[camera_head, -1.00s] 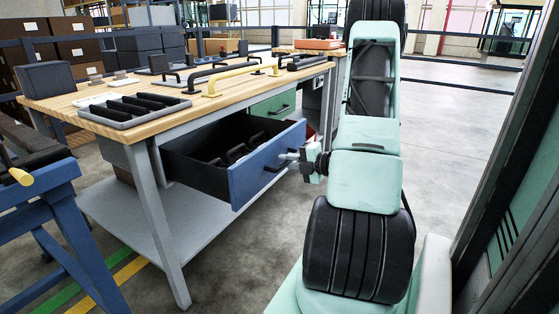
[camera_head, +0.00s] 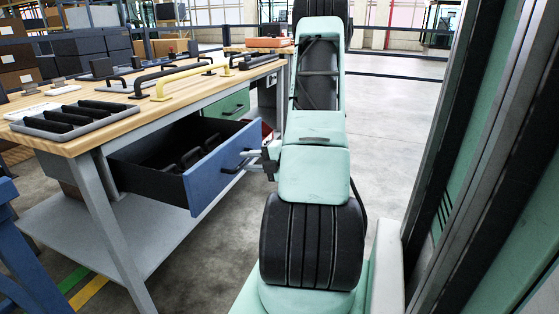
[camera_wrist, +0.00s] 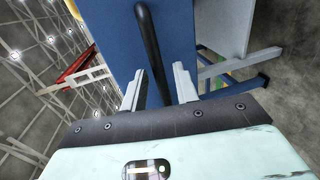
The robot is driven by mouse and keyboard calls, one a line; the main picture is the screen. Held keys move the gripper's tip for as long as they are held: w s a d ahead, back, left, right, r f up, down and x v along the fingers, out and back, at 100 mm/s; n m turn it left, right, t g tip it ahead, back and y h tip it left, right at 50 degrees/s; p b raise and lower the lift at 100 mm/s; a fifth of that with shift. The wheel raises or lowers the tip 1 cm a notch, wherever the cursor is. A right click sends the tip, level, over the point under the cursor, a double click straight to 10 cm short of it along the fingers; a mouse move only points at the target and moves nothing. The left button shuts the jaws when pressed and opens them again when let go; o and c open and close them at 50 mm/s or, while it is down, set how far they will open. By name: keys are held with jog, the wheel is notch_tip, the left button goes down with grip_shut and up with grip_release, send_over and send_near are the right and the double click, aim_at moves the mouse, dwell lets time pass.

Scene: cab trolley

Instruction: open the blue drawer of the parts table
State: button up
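The parts table (camera_head: 130,125) has a wooden top and grey legs. Its blue drawer (camera_head: 208,186) is pulled out, with the dark inside and several black handle-like parts showing. The dark bar handle (camera_head: 231,169) is on the drawer's blue front. My gripper (camera_head: 255,158) is at that front, beside the handle. In the wrist view the handle (camera_wrist: 149,45) runs between the two separated fingers of my gripper (camera_wrist: 159,78), with gaps on both sides. The gripper is open and holds nothing. The blue drawer front (camera_wrist: 180,30) lies just beyond the fingers.
A green drawer (camera_head: 228,106) sits shut behind the blue one. On the tabletop are a grey tray (camera_head: 100,121) of black parts and a yellow handle (camera_head: 185,79). A blue stand (camera_head: 8,240) is at lower left, a dark frame (camera_head: 440,150) at right. Floor beyond my arm is clear.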

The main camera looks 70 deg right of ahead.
jog(key=s+r+p, duration=0.2)
jog(key=s+r, duration=0.1)
jog(key=s, duration=1.2)
jog(key=shift+s, duration=0.15)
jog(key=shift+s, duration=0.1)
